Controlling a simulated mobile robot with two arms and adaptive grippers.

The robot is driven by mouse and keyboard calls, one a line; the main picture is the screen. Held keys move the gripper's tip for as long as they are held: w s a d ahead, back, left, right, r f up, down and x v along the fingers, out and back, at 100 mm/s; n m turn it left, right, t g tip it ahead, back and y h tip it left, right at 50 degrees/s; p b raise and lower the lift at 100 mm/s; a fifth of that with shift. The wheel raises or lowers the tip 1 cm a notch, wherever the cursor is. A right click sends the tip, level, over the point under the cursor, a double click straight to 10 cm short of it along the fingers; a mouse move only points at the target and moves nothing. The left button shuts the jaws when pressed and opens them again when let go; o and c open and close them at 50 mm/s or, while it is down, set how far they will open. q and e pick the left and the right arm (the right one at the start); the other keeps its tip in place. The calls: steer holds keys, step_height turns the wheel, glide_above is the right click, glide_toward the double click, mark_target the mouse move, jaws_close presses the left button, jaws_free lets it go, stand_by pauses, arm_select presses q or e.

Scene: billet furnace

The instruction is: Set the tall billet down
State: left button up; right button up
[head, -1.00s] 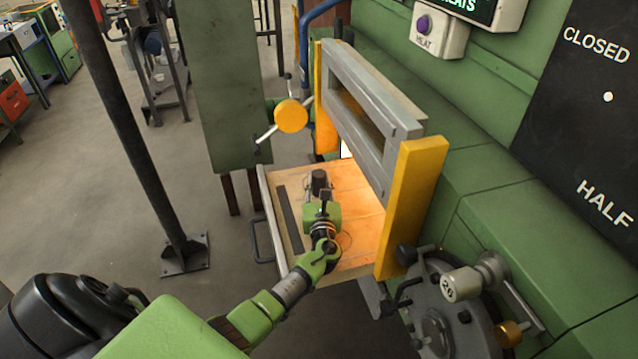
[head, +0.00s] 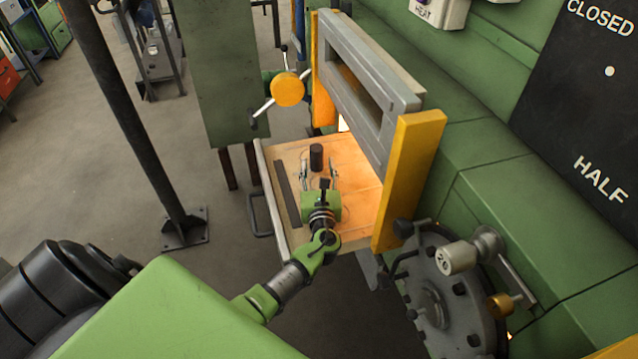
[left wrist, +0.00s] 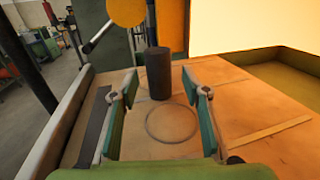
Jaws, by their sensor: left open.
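The tall billet (head: 316,157) is a dark upright cylinder. It stands on the pale hearth plate (head: 291,231) in front of the furnace mouth. In the left wrist view the billet (left wrist: 158,74) stands just beyond a circle marked on the plate (left wrist: 250,105). My left gripper (head: 318,172) is open, its two fingers spread apart on the near side of the billet. In the left wrist view the fingers of my left gripper (left wrist: 160,93) are wide apart, with the billet between or just beyond their tips and not gripped. My right gripper is not in view.
The raised furnace door (head: 372,95) hangs between yellow posts (head: 412,180) to the right. A yellow-hubbed handwheel (head: 288,89) is behind the plate. A round grey flange (head: 435,290) is at lower right. A dark pole (head: 130,130) stands left.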

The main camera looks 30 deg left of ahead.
arm_select(q)
steer(key=b+v, duration=0.1)
steer(key=v, duration=0.5)
steer(key=shift+s+d+f, duration=0.1)
steer(key=shift+s+d, duration=0.05)
steer(key=shift+s, duration=0.2)
steer(key=shift+s+d+r, duration=0.2)
